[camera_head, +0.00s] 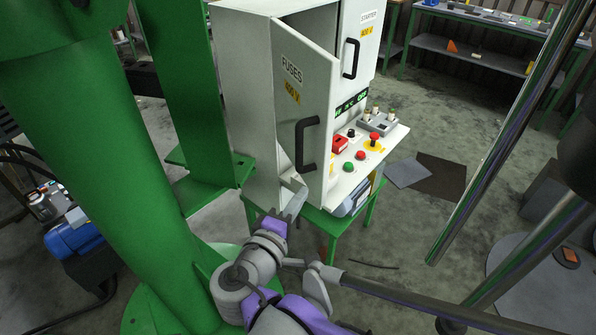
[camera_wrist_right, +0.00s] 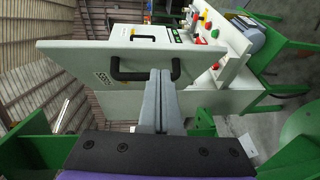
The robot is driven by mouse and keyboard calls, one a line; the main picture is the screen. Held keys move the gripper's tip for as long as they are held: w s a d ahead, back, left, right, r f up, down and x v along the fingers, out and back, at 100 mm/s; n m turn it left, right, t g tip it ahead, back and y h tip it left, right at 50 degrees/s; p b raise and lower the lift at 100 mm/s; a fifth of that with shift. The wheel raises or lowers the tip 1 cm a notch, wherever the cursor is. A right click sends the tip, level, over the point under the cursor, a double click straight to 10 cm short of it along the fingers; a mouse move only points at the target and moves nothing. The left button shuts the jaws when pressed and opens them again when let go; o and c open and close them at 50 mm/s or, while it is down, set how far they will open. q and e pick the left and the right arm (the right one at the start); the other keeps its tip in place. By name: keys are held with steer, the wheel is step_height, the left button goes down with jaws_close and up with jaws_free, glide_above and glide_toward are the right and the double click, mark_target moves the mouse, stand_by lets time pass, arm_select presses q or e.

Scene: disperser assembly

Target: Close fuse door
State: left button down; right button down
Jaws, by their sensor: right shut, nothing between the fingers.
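The fuse door (camera_head: 292,110), a light grey panel marked FUSES, stands ajar on the control cabinet (camera_head: 243,95). Its black handle (camera_head: 300,143) is on the door's front face. In the right wrist view the door (camera_wrist_right: 75,62) is a wide panel, with the handle (camera_wrist_right: 119,70) just beyond the fingertips. My right gripper (camera_head: 296,186) is shut and empty, just below the handle near the door's lower part. In the right wrist view its fingers (camera_wrist_right: 160,76) lie together and overlap the handle; I cannot tell whether they touch it. My left gripper is not in view.
A starter door (camera_head: 364,28) with its own handle is beside the fuse door. A sloped panel with buttons (camera_head: 348,166) juts out at the right. A green post (camera_head: 105,160) stands at the left. The cabinet rests on a green stand (camera_head: 333,226).

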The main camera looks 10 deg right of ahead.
steer(key=a+r+t, duration=0.2)
steer(key=a, duration=0.2)
glide_toward(322, 145)
steer(key=w+a+x, duration=0.1)
steer(key=x, duration=0.4)
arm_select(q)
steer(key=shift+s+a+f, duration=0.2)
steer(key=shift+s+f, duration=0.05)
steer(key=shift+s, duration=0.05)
arm_select(e)
steer(key=shift+d+n, duration=0.5)
steer(key=shift+d, duration=0.15)
steer(key=shift+d, duration=0.1)
